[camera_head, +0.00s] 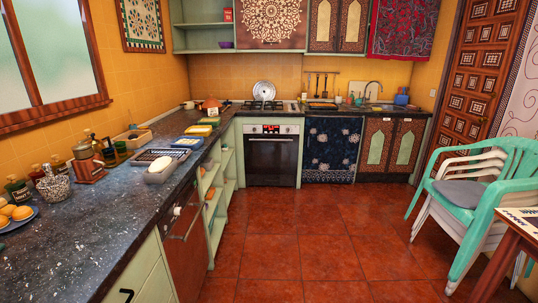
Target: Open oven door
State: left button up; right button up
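The oven (271,153) stands under the counter at the back of the kitchen, left of centre. It has a white control panel with a small red display and a dark glass door (271,163). The door looks shut, with a handle bar (271,139) along its top edge. The oven is well across the room from me. Neither my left gripper nor my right gripper is in view.
A dark counter (75,240) with jars and trays runs along the left side. Stacked green and white chairs (478,190) and a wooden table (522,222) stand at the right. The red tiled floor (320,235) is clear up to the oven.

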aim_at(275, 154)
jog(key=i, duration=3.25)
